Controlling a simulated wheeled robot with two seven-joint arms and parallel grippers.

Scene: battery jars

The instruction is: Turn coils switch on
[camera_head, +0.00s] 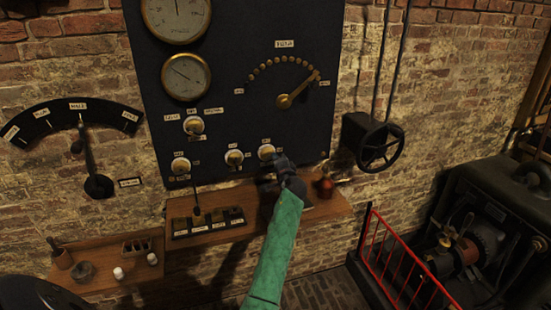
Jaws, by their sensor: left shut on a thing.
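A black panel (240,90) on the brick wall carries several small round switches with labels too small to read, so I cannot tell which is the coils switch. One switch (193,125) sits higher, and a row below it has a left switch (181,165), a middle switch (234,157) and a right switch (266,152). My left gripper (272,164), on a green-sleeved arm, is shut at the lower edge of the right switch. Its fingers hide the lower part of that switch and their exact grip.
A brass-handled dial (284,101) and two gauges are above. A handwheel (380,148), red railing (395,262) and dark machine (490,220) stand right.

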